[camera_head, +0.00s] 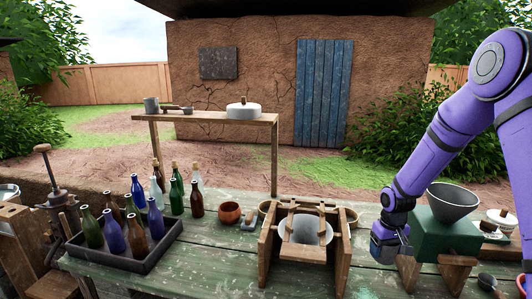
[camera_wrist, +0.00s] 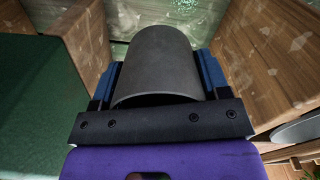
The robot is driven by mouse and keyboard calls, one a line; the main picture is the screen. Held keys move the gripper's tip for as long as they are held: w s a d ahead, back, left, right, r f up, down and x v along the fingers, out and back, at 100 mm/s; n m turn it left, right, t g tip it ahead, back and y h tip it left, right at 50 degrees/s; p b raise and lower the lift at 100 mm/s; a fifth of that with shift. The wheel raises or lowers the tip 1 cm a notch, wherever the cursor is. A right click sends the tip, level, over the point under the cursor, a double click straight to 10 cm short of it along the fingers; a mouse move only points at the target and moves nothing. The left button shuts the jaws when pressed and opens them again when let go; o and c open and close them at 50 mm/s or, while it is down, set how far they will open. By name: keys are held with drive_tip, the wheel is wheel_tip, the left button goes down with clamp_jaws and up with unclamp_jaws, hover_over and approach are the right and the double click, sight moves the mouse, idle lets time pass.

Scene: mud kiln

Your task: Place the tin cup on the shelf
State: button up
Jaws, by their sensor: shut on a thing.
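My gripper (camera_head: 386,247) is low over the green bench, between the wooden frame and the green machine. In the wrist view my gripper (camera_wrist: 155,80) is shut on a dark grey cylinder, which looks like the tin cup (camera_wrist: 162,62). A blue finger lies on each side of it, and its dark open rim faces the camera. In the head view the held cup is hidden by the gripper. The wooden shelf (camera_head: 215,118) stands raised at the back left. It bears a grey mug (camera_head: 151,105), small dark items and a pale lidded pot (camera_head: 243,110).
A black tray of bottles (camera_head: 120,246) is at left, with several bottles behind it. A brown bowl (camera_head: 229,212) sits mid-bench. The wooden frame (camera_head: 268,244) is left of my gripper; the green machine with a funnel (camera_head: 450,232) is right. The shelf's middle looks clear.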

drive_tip(key=w+a+r+m, duration=0.1)
drive_tip(key=w+a+r, duration=0.1)
drive_tip(key=a+r, duration=0.4)
drive_tip(key=shift+r+m, duration=0.3)
drive_tip(key=shift+r, duration=0.45)
